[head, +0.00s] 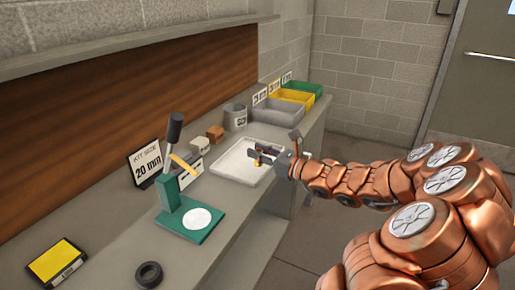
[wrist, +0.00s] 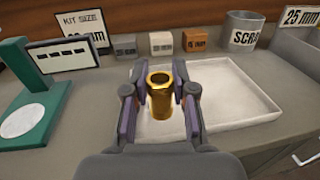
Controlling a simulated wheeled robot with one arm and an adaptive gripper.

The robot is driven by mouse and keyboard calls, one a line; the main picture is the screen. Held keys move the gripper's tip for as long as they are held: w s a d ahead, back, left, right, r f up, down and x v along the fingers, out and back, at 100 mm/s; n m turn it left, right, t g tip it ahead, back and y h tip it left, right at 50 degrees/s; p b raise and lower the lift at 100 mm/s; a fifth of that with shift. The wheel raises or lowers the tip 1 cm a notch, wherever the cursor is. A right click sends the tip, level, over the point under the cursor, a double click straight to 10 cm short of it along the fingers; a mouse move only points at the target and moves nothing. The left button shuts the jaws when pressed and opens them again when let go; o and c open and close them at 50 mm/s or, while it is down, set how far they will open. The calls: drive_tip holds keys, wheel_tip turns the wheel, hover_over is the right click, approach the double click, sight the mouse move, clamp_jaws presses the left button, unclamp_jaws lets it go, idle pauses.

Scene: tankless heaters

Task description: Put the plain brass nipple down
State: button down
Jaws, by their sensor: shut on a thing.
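The plain brass nipple (wrist: 161,97) is a short gold tube with an open top, upright between my fingers in the wrist view. My gripper (wrist: 160,100) is shut on it. In the head view my gripper (head: 264,156) is over the right part of a white tray (head: 235,172), with the nipple (head: 258,163) small and partly hidden at the fingertips. The tray (wrist: 245,104) shows behind and to the right of the nipple in the wrist view and looks empty. I cannot tell whether the nipple's lower end touches the tray.
A green press (head: 187,212) stands left of the tray, near a "20 mm" kit-size sign (head: 146,163). Small labelled blocks (wrist: 161,43) and a scrap can (wrist: 242,31) stand behind the tray. Grey, yellow and green bins (head: 285,105) are at the far end. A black ring (head: 148,274) lies in front.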

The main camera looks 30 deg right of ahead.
drive_tip(key=w+d, duration=0.2)
drive_tip(key=w, duration=0.1)
drive_tip(key=w+d+p, duration=0.1)
drive_tip(key=w+d, duration=0.2)
drive_tip(key=w+d+f, duration=0.1)
drive_tip(key=w+d, duration=0.2)
drive_tip(key=w, duration=0.1)
drive_tip(key=shift+d+f+p, duration=0.1)
drive_tip(key=shift+d+p, duration=0.1)
drive_tip(key=shift+p, duration=0.2)
drive_tip(key=shift+w+d+f, duration=0.1)
drive_tip(key=shift+w+f, duration=0.05)
drive_tip(key=shift+f, duration=1.65)
drive_tip(key=shift+f, duration=0.15)
drive_tip(key=c, duration=0.9)
unclamp_jaws()
drive_tip(key=shift+c, duration=0.2)
